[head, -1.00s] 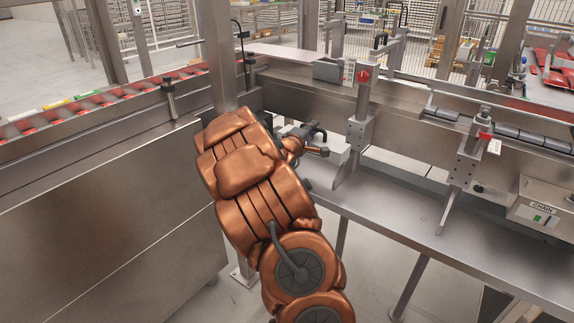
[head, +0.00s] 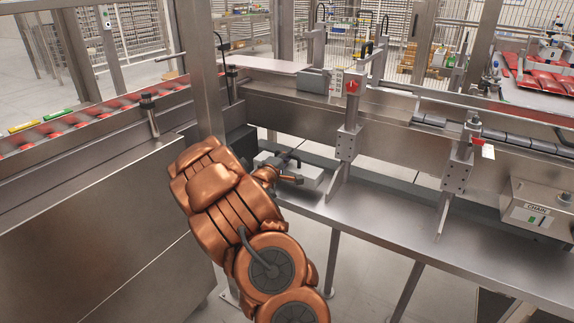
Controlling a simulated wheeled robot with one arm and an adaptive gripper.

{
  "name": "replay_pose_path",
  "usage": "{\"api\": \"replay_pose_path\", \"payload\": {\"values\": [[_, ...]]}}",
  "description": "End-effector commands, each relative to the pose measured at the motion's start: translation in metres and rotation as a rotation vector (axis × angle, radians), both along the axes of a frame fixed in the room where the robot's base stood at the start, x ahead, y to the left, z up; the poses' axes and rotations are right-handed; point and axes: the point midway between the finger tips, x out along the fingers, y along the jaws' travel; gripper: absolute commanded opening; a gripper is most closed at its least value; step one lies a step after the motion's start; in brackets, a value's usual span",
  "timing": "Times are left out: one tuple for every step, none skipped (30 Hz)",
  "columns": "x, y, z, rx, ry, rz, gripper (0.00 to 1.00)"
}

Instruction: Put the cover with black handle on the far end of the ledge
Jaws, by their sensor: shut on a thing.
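A light grey cover (head: 314,174) shows at the far left end of the steel ledge (head: 385,222), just left of the first upright bracket. A small dark handle shows at its top, partly hidden by my gripper. My gripper (head: 288,170) reaches over the cover from the left and is shut on it, apparently at the handle. The fingertips are small and partly hidden by my copper arm. I cannot tell whether the cover's underside touches the ledge.
Two steel brackets (head: 347,150) (head: 459,165) rise from the ledge. A grey box labelled CHAIN (head: 540,212) stands at the right. A steel post (head: 205,85) is close to my arm on the left, beside the conveyor (head: 75,122). The ledge between the brackets is clear.

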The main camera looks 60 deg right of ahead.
Motion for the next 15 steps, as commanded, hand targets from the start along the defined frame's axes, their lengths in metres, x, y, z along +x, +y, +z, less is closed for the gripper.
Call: {"api": "replay_pose_path", "payload": {"values": [[0.0, 0.0, -0.007, 0.001, 0.002, 0.0, 0.0], [0.0, 0.0, -0.011, 0.001, 0.002, 0.0, 0.0], [0.0, 0.0, -0.017, 0.002, 0.003, 0.0, 0.0], [0.0, 0.0, -0.021, 0.002, 0.004, -0.001, 0.0], [0.0, 0.0, -0.025, 0.004, 0.004, -0.001, 0.0], [-0.001, 0.0, -0.029, 0.004, 0.003, -0.001, 0.0], [-0.001, 0.0, -0.03, 0.004, 0.003, -0.001, 0.0], [-0.001, 0.0, -0.031, 0.004, 0.002, -0.001, 0.0], [-0.001, 0.0, -0.031, 0.003, 0.001, -0.001, 0.0], [-0.001, 0.0, -0.03, 0.003, 0.0, -0.001, 0.0], [-0.001, 0.0, -0.03, 0.002, 0.0, -0.001, 0.0], [-0.001, 0.0, -0.03, 0.002, 0.0, -0.001, 0.0], [-0.001, 0.0, -0.03, 0.002, 0.0, -0.001, 0.0], [-0.001, 0.0, -0.03, 0.002, 0.0, -0.001, 0.0], [-0.001, 0.0, -0.03, 0.002, 0.0, -0.001, 0.0]]}}
